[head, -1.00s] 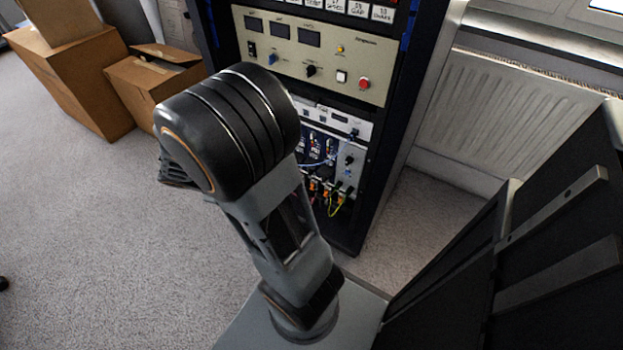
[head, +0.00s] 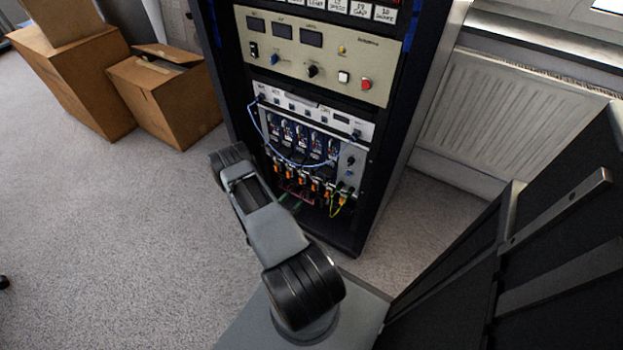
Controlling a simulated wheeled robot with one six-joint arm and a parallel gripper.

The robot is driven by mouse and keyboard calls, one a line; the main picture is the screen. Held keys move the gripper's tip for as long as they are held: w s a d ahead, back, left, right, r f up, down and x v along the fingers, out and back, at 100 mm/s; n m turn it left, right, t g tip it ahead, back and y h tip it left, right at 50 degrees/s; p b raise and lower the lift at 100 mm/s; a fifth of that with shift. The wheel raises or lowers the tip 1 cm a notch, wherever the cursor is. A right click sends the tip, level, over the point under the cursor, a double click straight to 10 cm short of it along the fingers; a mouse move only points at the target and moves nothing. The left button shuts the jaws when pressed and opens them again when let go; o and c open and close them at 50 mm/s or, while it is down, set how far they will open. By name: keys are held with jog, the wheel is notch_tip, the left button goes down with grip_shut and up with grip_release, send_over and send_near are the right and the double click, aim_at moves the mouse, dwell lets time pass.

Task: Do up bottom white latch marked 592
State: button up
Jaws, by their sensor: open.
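I cannot make out a white latch or the marking 592 in the head view. The equipment rack (head: 400,140) stands upright ahead of my arm. Its lower bay holds a row of dark modules (head: 315,143) with orange-tipped connectors below them. My arm leans left and away from its base, with its far joint beside the rack's lower left edge. My gripper does not show; the arm links seem to hide it. Part of the rack's lower left side is behind the arm.
A blue cable (head: 251,119) loops across the modules, and coloured wires (head: 336,205) hang below. A beige control panel (head: 330,70) sits above. Cardboard boxes (head: 165,95) stand at the left. A radiator (head: 490,115) is at the right. The carpet (head: 120,240) is clear at the left.

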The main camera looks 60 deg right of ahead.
aim_at(314, 176)
jog(key=d+b, duration=0.2)
jog(key=d, duration=1.1)
jog(key=shift+s+d+b, duration=0.15)
jog(key=shift+d+b, duration=0.05)
jog(key=shift+b, duration=0.2)
jog(key=shift+f, duration=0.1)
jog(key=shift+c, duration=0.5)
jog(key=c, duration=0.8)
jog(key=m+b, duration=0.1)
jog(key=m, duration=0.2)
jog(key=o, duration=0.9)
